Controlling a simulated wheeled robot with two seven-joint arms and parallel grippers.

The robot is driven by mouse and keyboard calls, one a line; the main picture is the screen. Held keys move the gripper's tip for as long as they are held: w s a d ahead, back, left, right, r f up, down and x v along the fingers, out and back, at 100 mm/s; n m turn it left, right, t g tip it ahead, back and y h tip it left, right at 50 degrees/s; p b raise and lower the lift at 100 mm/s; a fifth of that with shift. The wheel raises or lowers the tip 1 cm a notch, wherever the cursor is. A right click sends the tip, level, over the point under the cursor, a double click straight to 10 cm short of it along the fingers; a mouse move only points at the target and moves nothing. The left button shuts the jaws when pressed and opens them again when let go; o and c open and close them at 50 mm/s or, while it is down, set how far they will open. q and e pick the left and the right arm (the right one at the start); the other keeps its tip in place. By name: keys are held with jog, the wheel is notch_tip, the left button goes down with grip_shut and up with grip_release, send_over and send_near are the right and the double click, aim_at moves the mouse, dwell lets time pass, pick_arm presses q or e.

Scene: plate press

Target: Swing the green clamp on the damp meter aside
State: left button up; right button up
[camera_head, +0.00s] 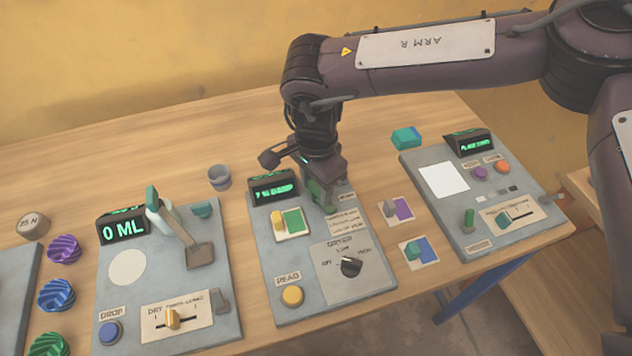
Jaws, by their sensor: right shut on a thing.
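The damp meter (292,318) is the middle grey panel, with a dark display (273,187) that appears to read "7 % DAMP". The green clamp (319,197) is at the panel's upper right and shows only in part under my right gripper. My right gripper (323,183) points down from above and is shut on the green clamp. A card with a yellow and green patch (288,223) lies on the panel to the left of the clamp. The hand hides much of the clamp and its pivot. My left gripper is not in view.
On the meter are a yellow READ button (292,296) and a black dryer knob (351,266). The dosing panel (190,275) stands at left, another panel (440,225) at right. Colour cards (419,252) lie between. My right arm spans the upper right.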

aim_at(316, 186)
jog(key=shift+r, duration=0.1)
dwell(0.4)
jog(key=o, duration=1)
notch_tip(316, 186, up, 8)
jog(key=shift+f+b, duration=0.15)
jog(key=shift+b, duration=0.25)
